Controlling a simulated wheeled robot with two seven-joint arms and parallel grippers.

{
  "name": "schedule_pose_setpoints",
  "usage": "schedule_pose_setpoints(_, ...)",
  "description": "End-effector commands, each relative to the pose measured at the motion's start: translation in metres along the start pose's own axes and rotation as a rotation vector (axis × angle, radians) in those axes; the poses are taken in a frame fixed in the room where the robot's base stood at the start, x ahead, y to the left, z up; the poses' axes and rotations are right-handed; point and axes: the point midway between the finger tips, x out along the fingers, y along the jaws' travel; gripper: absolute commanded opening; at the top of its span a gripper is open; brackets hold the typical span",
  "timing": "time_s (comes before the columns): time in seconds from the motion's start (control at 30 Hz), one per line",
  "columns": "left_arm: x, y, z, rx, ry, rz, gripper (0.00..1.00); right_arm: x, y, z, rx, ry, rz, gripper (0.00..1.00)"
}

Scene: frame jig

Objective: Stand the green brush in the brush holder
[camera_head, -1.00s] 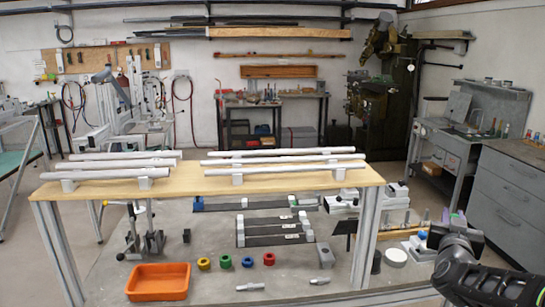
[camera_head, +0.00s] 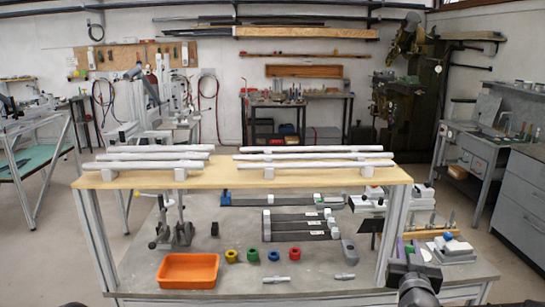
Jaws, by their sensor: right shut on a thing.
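My right gripper (camera_head: 411,268) is at the lower right, over the right end of the grey bench, seen from behind. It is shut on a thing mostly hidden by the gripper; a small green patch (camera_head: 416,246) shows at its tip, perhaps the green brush. A purple patch shows beside the green one. I cannot tell the brush's full shape or tilt. I cannot pick out the brush holder for certain; a grey block (camera_head: 349,251) stands on the bench left of the gripper. My left gripper is not in view.
A raised wooden shelf (camera_head: 225,180) with several white bars spans the grey bench (camera_head: 240,288). An orange bin (camera_head: 188,271), several coloured rings and two small grey parts (camera_head: 276,280) lie below. A white block with a blue top (camera_head: 453,247) is right of the gripper.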

Motion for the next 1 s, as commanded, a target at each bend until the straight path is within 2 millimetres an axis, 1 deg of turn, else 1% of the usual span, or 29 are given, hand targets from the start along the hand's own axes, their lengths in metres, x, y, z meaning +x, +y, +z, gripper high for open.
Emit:
schedule_pose_setpoints(0.03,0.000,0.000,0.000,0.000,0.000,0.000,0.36,-0.008,-0.025,0.023,0.000,-0.014,-0.054,0.00)
schedule_pose_setpoints(0.07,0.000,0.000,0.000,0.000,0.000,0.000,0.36,-0.014,-0.038,0.035,-0.001,-0.015,-0.085,0.00)
schedule_pose_setpoints(0.1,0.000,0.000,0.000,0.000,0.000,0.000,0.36,-0.022,-0.057,0.050,0.001,-0.015,-0.126,0.00)
schedule_pose_setpoints(0.2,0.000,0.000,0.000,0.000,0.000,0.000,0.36,-0.043,-0.094,0.084,0.003,-0.015,-0.214,0.00)
schedule_pose_setpoints(0.3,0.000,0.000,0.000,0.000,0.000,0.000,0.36,-0.059,-0.119,0.113,0.003,-0.012,-0.272,0.00)
schedule_pose_setpoints(0.33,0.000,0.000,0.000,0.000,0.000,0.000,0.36,-0.062,-0.124,0.119,0.003,-0.010,-0.284,0.00)
schedule_pose_setpoints(0.4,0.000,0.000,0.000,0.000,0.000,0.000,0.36,-0.067,-0.131,0.130,0.003,-0.007,-0.297,0.00)
schedule_pose_setpoints(0.53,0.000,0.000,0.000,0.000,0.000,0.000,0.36,-0.070,-0.135,0.140,0.001,-0.003,-0.305,0.00)
schedule_pose_setpoints(1.0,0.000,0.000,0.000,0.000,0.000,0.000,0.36,-0.069,-0.134,0.141,-0.001,-0.001,-0.302,0.00)
